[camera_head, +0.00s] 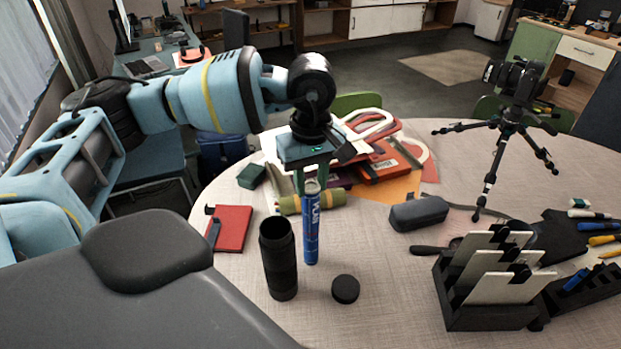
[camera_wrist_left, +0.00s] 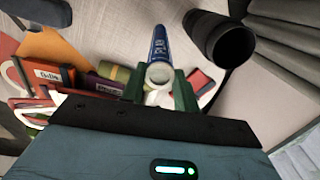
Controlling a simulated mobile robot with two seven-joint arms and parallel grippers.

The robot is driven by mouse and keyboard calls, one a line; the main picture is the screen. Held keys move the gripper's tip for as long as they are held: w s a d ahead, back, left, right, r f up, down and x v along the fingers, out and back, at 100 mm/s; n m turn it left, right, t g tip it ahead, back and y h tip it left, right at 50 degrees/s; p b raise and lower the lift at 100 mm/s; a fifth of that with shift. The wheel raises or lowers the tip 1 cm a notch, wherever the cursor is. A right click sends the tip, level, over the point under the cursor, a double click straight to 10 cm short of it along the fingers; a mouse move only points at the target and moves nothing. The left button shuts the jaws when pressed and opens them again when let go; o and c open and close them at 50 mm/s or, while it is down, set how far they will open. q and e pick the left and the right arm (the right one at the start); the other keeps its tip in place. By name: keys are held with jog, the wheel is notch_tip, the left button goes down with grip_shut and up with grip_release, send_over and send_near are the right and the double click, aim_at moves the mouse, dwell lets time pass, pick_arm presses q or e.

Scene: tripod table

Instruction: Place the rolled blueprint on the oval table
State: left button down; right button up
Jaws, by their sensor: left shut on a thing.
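The rolled blueprint (camera_head: 311,228) is a slim blue roll with white lettering and a pale end, held upright over the oval table (camera_head: 375,285). My left gripper (camera_head: 312,184) is shut on its upper end from above. In the left wrist view the blueprint (camera_wrist_left: 159,47) sits between the green fingers of my left gripper (camera_wrist_left: 160,84). I cannot tell whether its lower end touches the table. An open black tube (camera_head: 279,262) stands upright just left of it, and it also shows in the left wrist view (camera_wrist_left: 222,40). My right gripper is not in view.
A round black cap (camera_head: 345,289) lies right of the blueprint. A red notebook (camera_head: 233,228), an olive roll (camera_head: 325,202) and a pile of folders lie around. A grey case (camera_head: 419,213), a tripod (camera_head: 497,160) and a black rack (camera_head: 490,310) stand right. The front middle is bare.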

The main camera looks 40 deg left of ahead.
pick_arm(q)
jog(key=shift+f, duration=0.15)
jog(key=c, duration=1.1)
grip_release()
jog(key=shift+o, duration=0.2)
notch_tip(320, 180, up, 12)
jog(key=shift+r, duration=0.2)
jog(key=shift+f, duration=0.1)
